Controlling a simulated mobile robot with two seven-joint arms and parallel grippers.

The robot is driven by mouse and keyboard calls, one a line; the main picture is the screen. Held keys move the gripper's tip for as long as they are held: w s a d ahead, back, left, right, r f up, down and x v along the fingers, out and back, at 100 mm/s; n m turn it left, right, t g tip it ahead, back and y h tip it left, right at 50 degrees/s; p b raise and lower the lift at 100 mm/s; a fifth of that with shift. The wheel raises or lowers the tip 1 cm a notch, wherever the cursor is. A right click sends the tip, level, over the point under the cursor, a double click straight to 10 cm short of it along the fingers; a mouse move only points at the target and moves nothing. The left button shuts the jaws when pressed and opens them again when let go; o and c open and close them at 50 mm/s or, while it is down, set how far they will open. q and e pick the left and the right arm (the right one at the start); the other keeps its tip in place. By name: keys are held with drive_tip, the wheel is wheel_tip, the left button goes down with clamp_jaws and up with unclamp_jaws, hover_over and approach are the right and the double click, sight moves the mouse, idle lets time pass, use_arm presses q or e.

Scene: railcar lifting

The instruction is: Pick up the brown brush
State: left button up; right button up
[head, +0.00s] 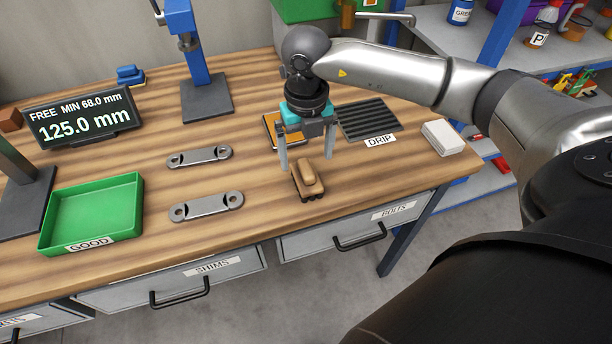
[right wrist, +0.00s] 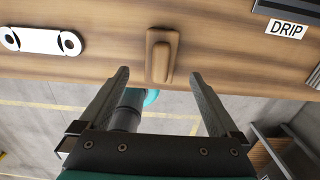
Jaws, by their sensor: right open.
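The brown brush (head: 308,179) lies on the wooden workbench near its front edge, with dark bristles showing at its near side. It also shows in the right wrist view (right wrist: 161,55), beyond my fingertips and between their lines. My right gripper (head: 306,166) is open and empty. In the head view its two fingers hang over the brush, one to each side; in the right wrist view the open gripper (right wrist: 158,76) is apart from the brush. My left gripper is not in view.
Two grey metal links (head: 206,205) lie left of the brush. A green tray (head: 93,213) marked GOOD is farther left. A dark ribbed DRIP mat (head: 368,119), an orange-edged item (head: 270,128) and a white block (head: 443,137) lie behind and right. Drawers sit below the bench edge.

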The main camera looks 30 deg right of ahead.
sight(306, 167)
wheel_tip(306, 167, down, 7)
drive_tip(key=shift+w+f, duration=0.1)
drive_tip(key=shift+f, duration=0.05)
idle(0.4)
drive_tip(key=shift+c, duration=0.3)
clamp_jaws()
idle(0.3)
